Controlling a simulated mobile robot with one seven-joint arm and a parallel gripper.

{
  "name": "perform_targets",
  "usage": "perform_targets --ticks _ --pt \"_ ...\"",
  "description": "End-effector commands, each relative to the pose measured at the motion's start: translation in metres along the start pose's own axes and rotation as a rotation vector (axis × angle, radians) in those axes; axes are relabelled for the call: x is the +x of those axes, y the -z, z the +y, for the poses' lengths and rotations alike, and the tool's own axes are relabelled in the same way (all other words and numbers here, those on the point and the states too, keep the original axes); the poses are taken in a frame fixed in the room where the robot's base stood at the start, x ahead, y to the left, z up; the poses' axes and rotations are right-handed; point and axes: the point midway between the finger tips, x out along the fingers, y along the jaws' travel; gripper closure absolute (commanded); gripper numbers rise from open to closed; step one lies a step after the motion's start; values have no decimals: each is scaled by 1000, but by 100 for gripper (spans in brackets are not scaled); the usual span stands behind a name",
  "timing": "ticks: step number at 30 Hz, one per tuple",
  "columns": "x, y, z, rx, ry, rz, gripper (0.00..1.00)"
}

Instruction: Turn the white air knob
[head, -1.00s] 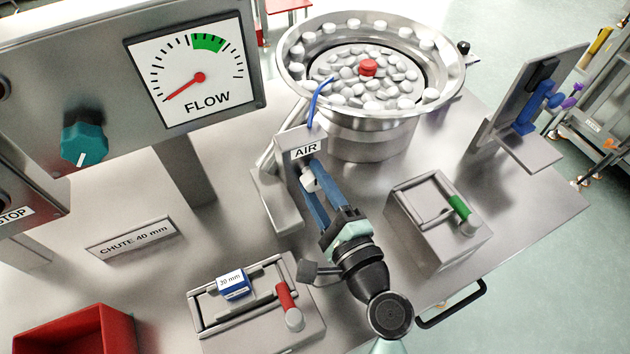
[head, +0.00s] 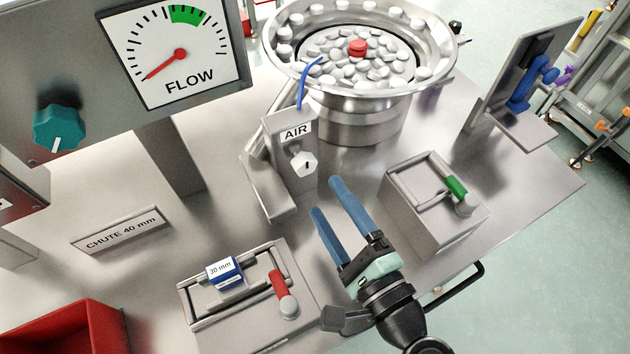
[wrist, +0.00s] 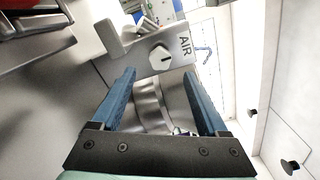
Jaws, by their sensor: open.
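The white air knob (head: 304,163) sits on the front of the grey post labelled AIR (head: 290,150), and it is in full view. In the wrist view the knob (wrist: 160,57) shows beyond the fingertips, above the gap between them. My gripper (head: 327,196) is open and empty, with its two blue fingers apart. It is in front of the post, below and to the right of the knob in the head view, and does not touch it. The flow dial (head: 178,55) has its red needle pointing to the lower left, away from the green band.
A metal bowl of white caps with one red cap (head: 357,47) stands behind the post. A box with a green handle (head: 456,188) is at right. A fixture with a red handle (head: 280,285) is at front left. A teal knob (head: 59,128) is on the panel.

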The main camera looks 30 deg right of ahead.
Motion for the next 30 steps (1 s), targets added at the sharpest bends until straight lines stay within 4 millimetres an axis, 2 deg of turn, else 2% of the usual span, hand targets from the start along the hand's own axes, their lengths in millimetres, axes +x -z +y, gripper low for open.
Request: perform_targets --ticks 1,3,9,30 --pt "-12 3 3 0 0 6 23" --pt "-24 2 3 -1 0 3 23" --pt "-45 1 1 0 1 2 23" --pt "-48 0 0 -1 1 1 23"
